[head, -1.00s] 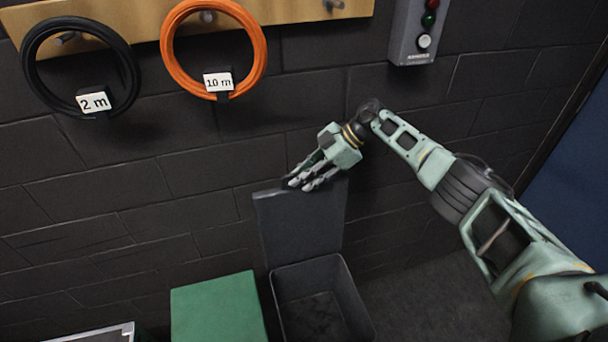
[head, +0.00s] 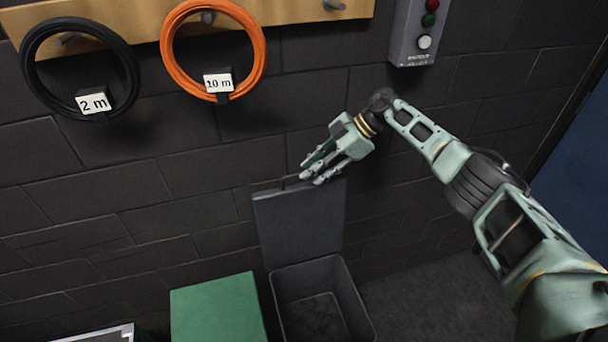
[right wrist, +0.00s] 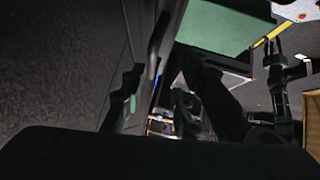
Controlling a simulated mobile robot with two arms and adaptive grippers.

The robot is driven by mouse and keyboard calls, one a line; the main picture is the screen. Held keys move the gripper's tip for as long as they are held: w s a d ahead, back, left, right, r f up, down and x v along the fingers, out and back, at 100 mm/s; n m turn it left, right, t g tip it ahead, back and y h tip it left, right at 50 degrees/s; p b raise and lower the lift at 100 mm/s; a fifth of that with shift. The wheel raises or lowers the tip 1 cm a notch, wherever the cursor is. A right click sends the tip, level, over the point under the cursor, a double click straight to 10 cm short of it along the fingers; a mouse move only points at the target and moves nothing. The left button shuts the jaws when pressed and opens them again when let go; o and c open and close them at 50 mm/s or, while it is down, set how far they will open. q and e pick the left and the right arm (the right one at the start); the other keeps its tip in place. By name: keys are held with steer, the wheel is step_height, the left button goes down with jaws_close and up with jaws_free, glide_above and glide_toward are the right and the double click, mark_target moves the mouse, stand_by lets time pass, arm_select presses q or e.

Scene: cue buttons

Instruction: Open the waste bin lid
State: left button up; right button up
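The waste bin (head: 355,310) is dark grey and stands on the floor against the wall, its inside visible and empty. Its lid (head: 298,225) stands upright at the back of the bin, leaning by the wall, so the bin is open. A thin dark handle (head: 290,179) shows at the lid's top edge. My right gripper (head: 312,172) is at the lid's top right, beside the handle, with its fingers apart and nothing between them. In the right wrist view its fingers (right wrist: 155,105) also show apart. My left gripper is not seen in the head view.
A green box (head: 217,310) stands left of the bin. Black (head: 131,70) and orange (head: 263,55) cable coils hang on a wooden rail above. A grey button box (head: 408,35) is on the wall, upper right. Floor right of the bin is clear.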

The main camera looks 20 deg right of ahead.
steer(key=v, duration=0.7)
steer(key=shift+d+r, duration=0.2)
steer(key=shift+r, duration=0.05)
